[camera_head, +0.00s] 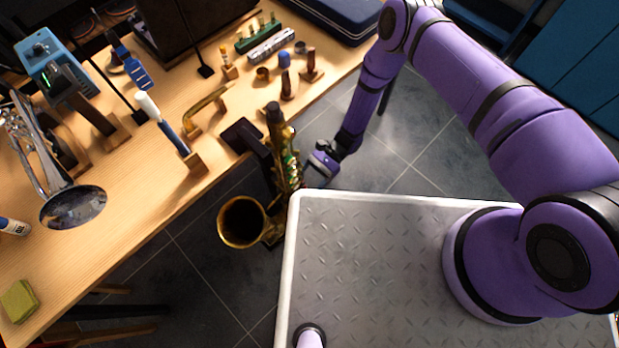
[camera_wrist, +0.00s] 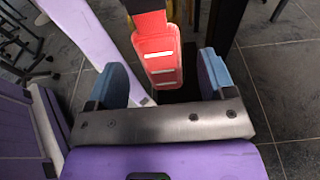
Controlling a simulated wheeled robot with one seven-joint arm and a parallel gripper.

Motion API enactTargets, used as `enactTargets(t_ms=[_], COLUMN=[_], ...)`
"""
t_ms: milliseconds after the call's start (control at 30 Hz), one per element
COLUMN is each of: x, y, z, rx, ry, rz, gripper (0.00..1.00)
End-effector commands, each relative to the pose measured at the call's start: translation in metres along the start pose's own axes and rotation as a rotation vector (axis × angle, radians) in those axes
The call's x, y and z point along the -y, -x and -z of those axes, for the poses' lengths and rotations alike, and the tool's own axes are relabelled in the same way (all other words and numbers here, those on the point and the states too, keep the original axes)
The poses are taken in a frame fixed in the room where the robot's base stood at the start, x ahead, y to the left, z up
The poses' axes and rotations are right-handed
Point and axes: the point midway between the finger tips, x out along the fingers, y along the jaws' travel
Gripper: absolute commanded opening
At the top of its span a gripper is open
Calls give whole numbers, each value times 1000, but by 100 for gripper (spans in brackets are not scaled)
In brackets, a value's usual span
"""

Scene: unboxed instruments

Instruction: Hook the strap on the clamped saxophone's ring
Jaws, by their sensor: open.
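The saxophone (camera_head: 283,150) stands nearly upright at the table's front edge, its brass bell (camera_head: 241,222) low and facing up. A dark clamp (camera_head: 245,136) on the table edge is beside it. Its ring is too small to make out. My gripper (camera_head: 318,165) is just right of the saxophone's body. In the wrist view the gripper (camera_wrist: 162,80) is open, with a red piece with white stripes (camera_wrist: 162,62) showing between its blue-grey fingers. It may be the strap; I cannot tell whether the fingers touch it.
The wooden table (camera_head: 130,215) on the left carries a trumpet (camera_head: 70,205), a curved brass neck (camera_head: 208,103), a blue device (camera_head: 45,55), and several small stands and mouthpieces. A yellow-green sponge (camera_head: 19,300) lies at the near corner. Tiled floor (camera_head: 400,150) is open right of the table.

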Motion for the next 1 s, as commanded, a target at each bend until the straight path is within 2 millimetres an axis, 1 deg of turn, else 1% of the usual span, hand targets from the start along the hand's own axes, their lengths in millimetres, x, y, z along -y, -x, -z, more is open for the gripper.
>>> enactTargets(t_ms=[167, 267, 367, 500, 700, 833, 1000], x=[0, 1, 0, 0, 1, 0, 0], y=[4, 15, 32, 60, 92, 103, 108], z=[0, 0, 0, 1, 0, 0, 0], rx=[0, -1, -2, -3, -1, 0, 0], ry=[0, 1, 0, 1, 2, 0, 0], rz=[1, 3, 4, 4, 2, 2, 0], gripper=[76, 76, 76, 76, 76, 76, 76])
